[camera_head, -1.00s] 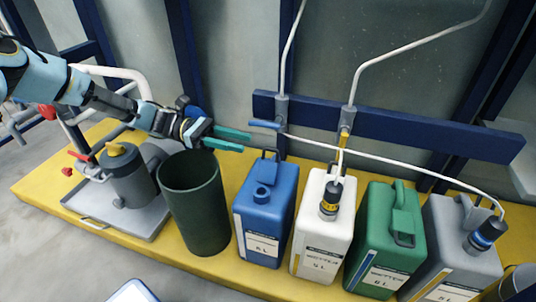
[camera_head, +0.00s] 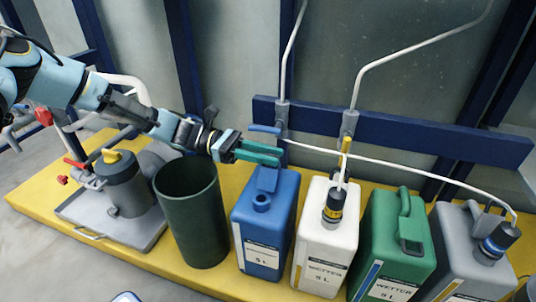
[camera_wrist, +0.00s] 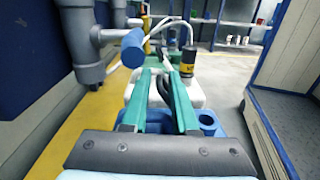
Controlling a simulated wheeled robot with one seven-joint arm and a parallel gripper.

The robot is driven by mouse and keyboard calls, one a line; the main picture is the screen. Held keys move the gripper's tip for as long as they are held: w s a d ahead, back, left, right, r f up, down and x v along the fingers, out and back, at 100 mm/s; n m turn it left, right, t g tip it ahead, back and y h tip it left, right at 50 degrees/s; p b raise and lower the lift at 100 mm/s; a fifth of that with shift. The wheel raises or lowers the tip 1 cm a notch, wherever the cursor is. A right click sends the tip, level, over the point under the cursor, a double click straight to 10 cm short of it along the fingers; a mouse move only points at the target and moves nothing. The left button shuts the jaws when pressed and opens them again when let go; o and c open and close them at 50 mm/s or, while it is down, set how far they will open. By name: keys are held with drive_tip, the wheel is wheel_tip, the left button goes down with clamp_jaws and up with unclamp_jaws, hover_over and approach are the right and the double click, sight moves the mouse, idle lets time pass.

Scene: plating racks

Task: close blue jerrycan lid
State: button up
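The blue jerrycan (camera_head: 264,228) stands on the yellow platform between the dark green bin and the white jerrycan. The spout also shows in the wrist view (camera_wrist: 207,121), right of the fingers. Contact with the lid cannot be told; the fingers hide the can's handle.
The white jerrycan (camera_head: 322,248) with a capped hose stands close on the right, then green (camera_head: 390,245) and grey (camera_head: 465,250) ones. A blue valve handle (camera_wrist: 134,48) and pipe are close behind my fingers. The dark green bin (camera_head: 190,215) stands left.

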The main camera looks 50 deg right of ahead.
clamp_jaws()
drive_tip(key=shift+w+d+r, duration=0.1)
drive_tip(key=shift+w+d, duration=0.05)
drive_tip(key=shift+d, duration=0.05)
idle(0.9)
